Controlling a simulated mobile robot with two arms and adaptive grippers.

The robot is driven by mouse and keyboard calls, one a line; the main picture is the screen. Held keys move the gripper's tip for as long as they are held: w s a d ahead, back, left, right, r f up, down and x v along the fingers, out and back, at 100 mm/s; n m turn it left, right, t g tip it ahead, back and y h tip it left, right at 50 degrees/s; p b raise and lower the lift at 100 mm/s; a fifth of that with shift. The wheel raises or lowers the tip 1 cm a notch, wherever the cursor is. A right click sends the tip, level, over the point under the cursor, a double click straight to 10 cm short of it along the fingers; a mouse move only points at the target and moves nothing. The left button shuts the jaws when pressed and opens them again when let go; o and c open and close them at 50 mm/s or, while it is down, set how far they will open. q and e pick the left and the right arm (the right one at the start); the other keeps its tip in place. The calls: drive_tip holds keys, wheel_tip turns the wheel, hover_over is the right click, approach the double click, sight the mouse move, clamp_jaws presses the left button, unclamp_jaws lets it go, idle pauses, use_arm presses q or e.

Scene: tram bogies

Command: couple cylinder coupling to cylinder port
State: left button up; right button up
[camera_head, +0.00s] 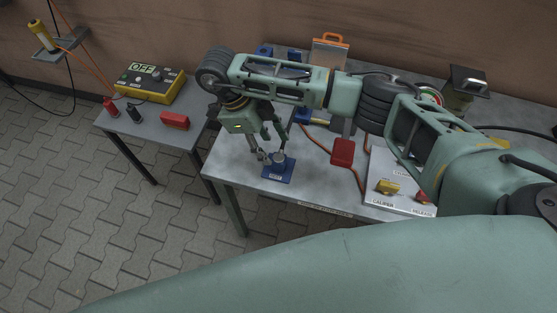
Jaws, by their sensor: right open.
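My right arm reaches in from the right and its gripper (271,157) points down over the front left of the large grey table (241,180). The fingers are open. A small metallic piece (279,160), perhaps the cylinder coupling, stands on a blue labelled block (278,175). The fingertips are right at this piece; I cannot tell whether they touch it. An orange-brown hose (319,146) runs across the table behind. I cannot make out the cylinder port. My left gripper is not in view.
A pale panel marked CALIPER and RELEASE (405,197) carries a yellow knob (388,187). A red block (343,152) lies left of it. A yellow box reading OFF (150,86) and a red piece (174,121) are on the left table. Clear floor lies at lower left.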

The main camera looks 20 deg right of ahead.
sight(276, 157)
drive_tip(key=shift+s+d+f, duration=0.1)
drive_tip(key=shift+d+f, duration=0.05)
drive_tip(key=shift+f, duration=0.15)
drive_tip(key=shift+s+f, duration=0.1)
drive_tip(key=shift+f, duration=0.15)
drive_tip(key=p+x, duration=0.2)
drive_tip(key=x, duration=0.1)
drive_tip(key=shift+s+d+f, duration=0.2)
drive_tip(key=shift+s+f, duration=0.05)
drive_tip(key=shift+d+f, duration=0.1)
drive_tip(key=shift+f, duration=0.35)
drive_tip(key=shift+c, duration=0.4)
